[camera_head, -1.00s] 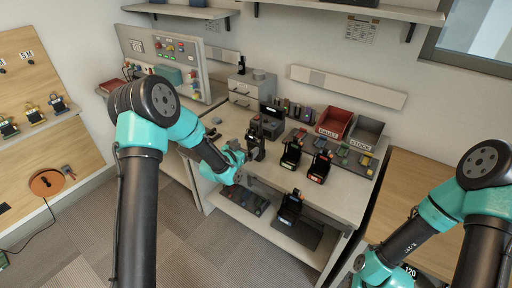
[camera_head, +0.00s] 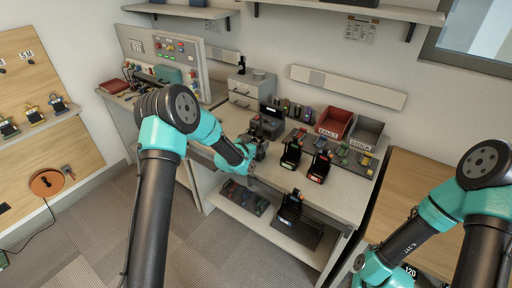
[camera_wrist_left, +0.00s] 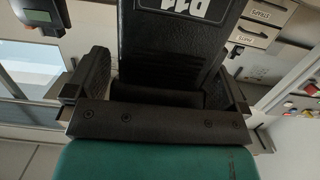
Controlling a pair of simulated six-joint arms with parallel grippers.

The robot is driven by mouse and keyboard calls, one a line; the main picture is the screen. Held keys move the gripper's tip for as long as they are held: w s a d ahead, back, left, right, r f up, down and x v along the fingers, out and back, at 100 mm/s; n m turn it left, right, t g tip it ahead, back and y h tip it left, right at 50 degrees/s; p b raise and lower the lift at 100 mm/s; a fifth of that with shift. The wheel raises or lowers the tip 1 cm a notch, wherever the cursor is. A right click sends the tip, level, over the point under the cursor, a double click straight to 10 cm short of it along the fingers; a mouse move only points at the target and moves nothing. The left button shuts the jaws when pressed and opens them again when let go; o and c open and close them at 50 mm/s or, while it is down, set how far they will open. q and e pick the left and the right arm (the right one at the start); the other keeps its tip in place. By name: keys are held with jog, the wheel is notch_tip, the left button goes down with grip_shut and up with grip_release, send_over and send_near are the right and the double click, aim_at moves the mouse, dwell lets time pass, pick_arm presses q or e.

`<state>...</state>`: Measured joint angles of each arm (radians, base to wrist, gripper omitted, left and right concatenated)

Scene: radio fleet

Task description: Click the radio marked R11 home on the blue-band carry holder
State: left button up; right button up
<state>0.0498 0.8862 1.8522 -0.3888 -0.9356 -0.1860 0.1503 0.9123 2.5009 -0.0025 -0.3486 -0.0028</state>
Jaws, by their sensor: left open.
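My left gripper (camera_head: 254,152) is at the front edge of the workbench, beside the dark radios. In the left wrist view its two fingers (camera_wrist_left: 165,95) stand open on either side of a black radio (camera_wrist_left: 180,45). That radio has a white label, upside down and cut off by the frame, so I cannot read it fully. In the head view the gripper mostly hides this radio. My right gripper is out of frame.
Black radio units (camera_head: 291,153) (camera_head: 319,167) stand on the bench, and another (camera_head: 289,209) sits lower in front. A red bin (camera_head: 334,122) and a grey bin (camera_head: 366,134) stand behind. An orange disc (camera_head: 46,183) is on the left board.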

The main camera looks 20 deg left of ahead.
pick_arm(q)
jog(key=shift+w, duration=0.25)
jog(key=shift+c, duration=0.4)
